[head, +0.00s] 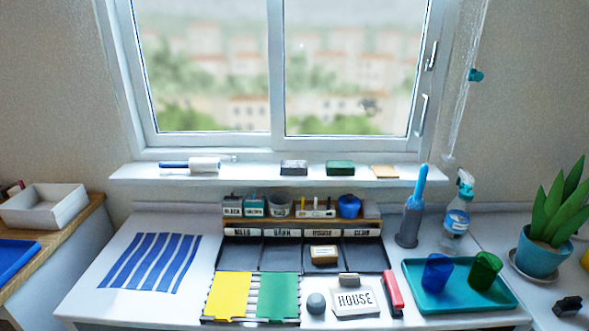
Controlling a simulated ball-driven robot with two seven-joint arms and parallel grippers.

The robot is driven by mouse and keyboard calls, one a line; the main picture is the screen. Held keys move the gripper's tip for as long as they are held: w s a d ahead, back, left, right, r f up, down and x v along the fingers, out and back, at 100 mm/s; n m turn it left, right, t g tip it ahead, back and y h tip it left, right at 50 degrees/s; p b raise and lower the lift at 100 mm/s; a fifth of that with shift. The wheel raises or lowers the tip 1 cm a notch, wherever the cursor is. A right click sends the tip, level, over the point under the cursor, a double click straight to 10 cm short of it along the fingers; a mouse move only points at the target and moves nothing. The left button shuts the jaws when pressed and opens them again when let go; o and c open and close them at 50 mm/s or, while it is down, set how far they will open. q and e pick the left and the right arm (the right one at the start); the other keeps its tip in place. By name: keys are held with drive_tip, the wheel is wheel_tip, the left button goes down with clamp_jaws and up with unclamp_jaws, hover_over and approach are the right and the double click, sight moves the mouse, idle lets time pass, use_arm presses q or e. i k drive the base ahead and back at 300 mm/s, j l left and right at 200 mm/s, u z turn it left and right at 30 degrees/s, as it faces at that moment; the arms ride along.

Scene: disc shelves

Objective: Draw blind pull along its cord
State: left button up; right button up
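A small teal blind pull (475,75) sits on a pale cord (461,115) at the right of the window. The cord hangs from the top edge of the view and ends near the right end of the window sill. The pull is in the upper half of the visible cord. Neither of my grippers shows in the head view, and nothing is seen touching the pull or the cord.
The window sill (250,174) holds a roller (203,164) and several small blocks. Below the cord stand a spray bottle (457,220) and a blue-handled brush (415,205). A teal tray (415,285) with two cups and a potted plant (543,245) are at the right.

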sight(476, 76)
drive_tip(key=i+l+z, duration=0.1)
drive_tip(key=i+z, duration=0.2)
drive_tip(key=z, duration=0.2)
drive_tip(key=i+z, duration=0.35)
drive_tip(key=z, duration=0.15)
